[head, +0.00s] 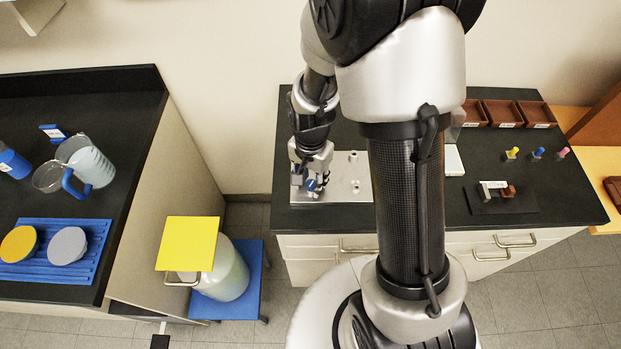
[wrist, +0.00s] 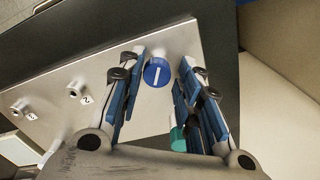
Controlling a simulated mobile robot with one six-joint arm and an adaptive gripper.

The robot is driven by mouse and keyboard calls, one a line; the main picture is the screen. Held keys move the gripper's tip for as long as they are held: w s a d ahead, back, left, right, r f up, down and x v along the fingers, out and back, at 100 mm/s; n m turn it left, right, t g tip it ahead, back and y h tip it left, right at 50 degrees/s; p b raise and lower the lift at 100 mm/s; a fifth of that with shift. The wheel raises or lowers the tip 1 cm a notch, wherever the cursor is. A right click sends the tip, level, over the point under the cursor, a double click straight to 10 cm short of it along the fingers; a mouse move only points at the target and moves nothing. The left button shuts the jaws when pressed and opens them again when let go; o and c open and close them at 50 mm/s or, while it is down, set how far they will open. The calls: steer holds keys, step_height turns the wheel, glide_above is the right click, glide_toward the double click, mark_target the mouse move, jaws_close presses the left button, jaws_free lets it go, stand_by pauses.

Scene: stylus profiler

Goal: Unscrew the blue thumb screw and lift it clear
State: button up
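The blue thumb screw (wrist: 156,72) shows in the wrist view as a round blue head with a white line, at the metal plate (wrist: 70,62). My gripper (wrist: 161,60) has its two fingers on either side of the screw head, with a gap visible on each side. It is open and holds nothing. In the head view my gripper (head: 315,190) points down over the left part of the plate (head: 345,192), and a bit of blue shows by its fingers. A teal piece (wrist: 178,138) is partly hidden between the fingers in the wrist view.
On the bench to the right are small yellow (head: 512,153), blue (head: 537,153) and pink (head: 563,152) knobs, a dark mat (head: 515,206) with small parts, and brown trays (head: 503,113) at the back.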

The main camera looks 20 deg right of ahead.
steer(key=shift+m, duration=0.3)
steer(key=shift+s, duration=0.25)
steer(key=shift+c, duration=0.3)
jaws_close()
stand_by(0.8)
